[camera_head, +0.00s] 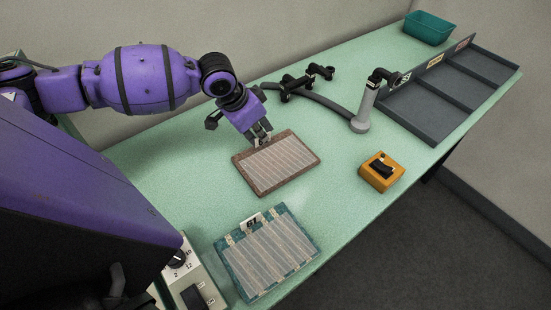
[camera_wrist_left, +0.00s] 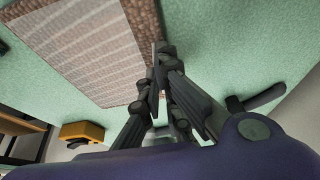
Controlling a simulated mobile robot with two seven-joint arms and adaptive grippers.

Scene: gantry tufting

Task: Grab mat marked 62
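A brown-bordered mat (camera_head: 277,163) with pale stripes lies on the green table; it also shows in the left wrist view (camera_wrist_left: 80,45). A white tag (camera_head: 262,142) at its far edge is mostly hidden by my left gripper, so its number is unreadable. My left gripper (camera_head: 262,139) is at that edge, fingers pointing down around the tag. In the left wrist view its fingertips (camera_wrist_left: 163,50) are close together beside the mat's border; whether they clamp it is unclear. My right gripper is not in view.
An orange box with a black top (camera_head: 381,171) stands to the right. A grey post with a black arm (camera_head: 363,112) and dark curved parts (camera_head: 305,88) are behind. A grey divided tray (camera_head: 425,112) and green bin (camera_head: 428,28) fill the far right. A control box (camera_head: 186,272) stands front left.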

